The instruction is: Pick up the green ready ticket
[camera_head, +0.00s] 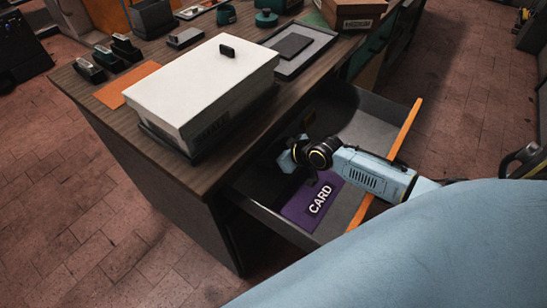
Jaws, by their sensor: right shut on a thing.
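No ticket that I can clearly read as the green ready ticket shows; a bit of green (316,18) lies at the back of the desk beside a brown box. My right gripper (288,160) reaches into the open drawer (374,125) below the desktop. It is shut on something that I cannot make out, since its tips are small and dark. My left gripper is not in view.
A white lidded box (200,85) stands on the desk (180,180). Behind it are a grey tray (318,45) and the brown box (352,12). An orange-edged drawer front (406,130) passes behind my right arm. Small black items (108,58) stand at the left.

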